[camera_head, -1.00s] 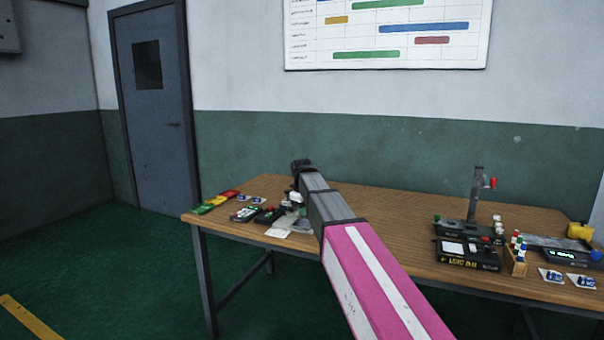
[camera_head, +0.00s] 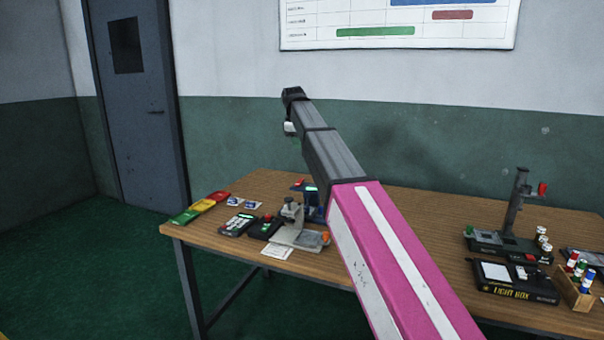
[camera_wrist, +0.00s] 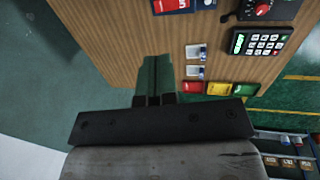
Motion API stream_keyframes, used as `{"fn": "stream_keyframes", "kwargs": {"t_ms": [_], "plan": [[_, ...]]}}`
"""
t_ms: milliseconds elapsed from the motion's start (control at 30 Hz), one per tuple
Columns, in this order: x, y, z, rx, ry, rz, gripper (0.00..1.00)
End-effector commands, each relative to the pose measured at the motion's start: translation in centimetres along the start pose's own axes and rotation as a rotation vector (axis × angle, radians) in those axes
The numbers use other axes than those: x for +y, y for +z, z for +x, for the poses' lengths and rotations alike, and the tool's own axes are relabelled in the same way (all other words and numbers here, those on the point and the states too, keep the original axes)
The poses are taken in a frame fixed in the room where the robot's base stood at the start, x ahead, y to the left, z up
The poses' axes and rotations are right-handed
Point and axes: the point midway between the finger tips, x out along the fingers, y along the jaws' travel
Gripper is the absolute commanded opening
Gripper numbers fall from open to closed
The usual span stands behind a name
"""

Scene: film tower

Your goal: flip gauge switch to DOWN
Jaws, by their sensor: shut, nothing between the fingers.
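My gripper (camera_wrist: 157,62) is shut and empty in the wrist view, its fingers over the wooden table's edge area. In the head view the end of my arm is raised above the table's back left, and the fingertips cannot be made out. I cannot single out the gauge with certainty. A blue device (camera_head: 312,206) stands partly behind my arm, beside a grey metal stand (camera_head: 290,222). In the wrist view a device with a red "5" panel (camera_wrist: 172,5) is cut off by the top edge. No switch position is readable.
A keypad box (camera_head: 237,224) with a green display and a black box with a red knob (camera_head: 265,227) sit at the table's left. Green, yellow and red plates (camera_head: 202,206) line the left edge. A light box (camera_head: 515,283) and a column stand (camera_head: 513,215) are at right.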

Motion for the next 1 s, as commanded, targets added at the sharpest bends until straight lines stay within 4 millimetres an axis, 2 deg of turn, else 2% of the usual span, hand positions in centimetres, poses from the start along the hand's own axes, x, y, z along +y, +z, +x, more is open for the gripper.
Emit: {"fn": "stream_keyframes", "kwargs": {"t_ms": [233,367,467,1000], "plan": [[0.0,0.0,0.2,0.0,-0.001,0.001,0.0],[-0.1,0.0,1.0,-0.001,-0.002,0.001,0.0],[-0.1,0.1,2.4,-0.001,-0.001,0.002,0.0],[-0.1,0.0,11.9,-0.001,-0.002,0.002,0.0]]}}
